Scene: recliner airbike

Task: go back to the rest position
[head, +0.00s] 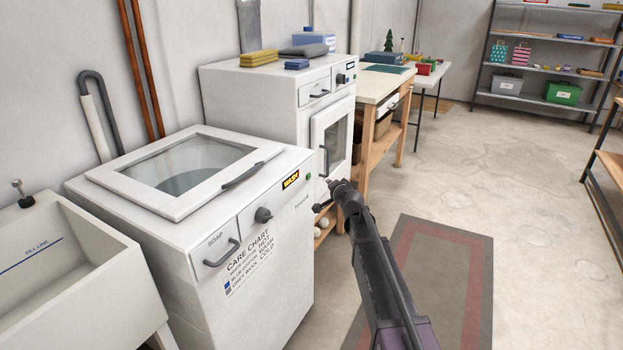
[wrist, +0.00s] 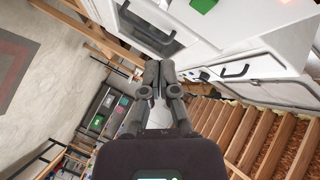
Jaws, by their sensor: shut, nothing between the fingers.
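My arm reaches up from the bottom of the head view, and my gripper (head: 337,184) is at its far end, in front of the gap between the washer and the dryer. In the wrist view my gripper (wrist: 159,66) points away with its fingers together and nothing between them. The white washer (head: 270,262) with a closed glass lid stands to the left of the gripper. The white dryer (head: 262,102) with a closed front door stands behind it. I cannot tell whether the gripper touches either machine.
A utility sink (head: 95,275) stands at the left. A wooden workbench (head: 366,86) and a shelf unit (head: 530,98) stand farther back. A grey and red mat (head: 440,285) lies on the floor at the right of my arm. The floor beyond it is clear.

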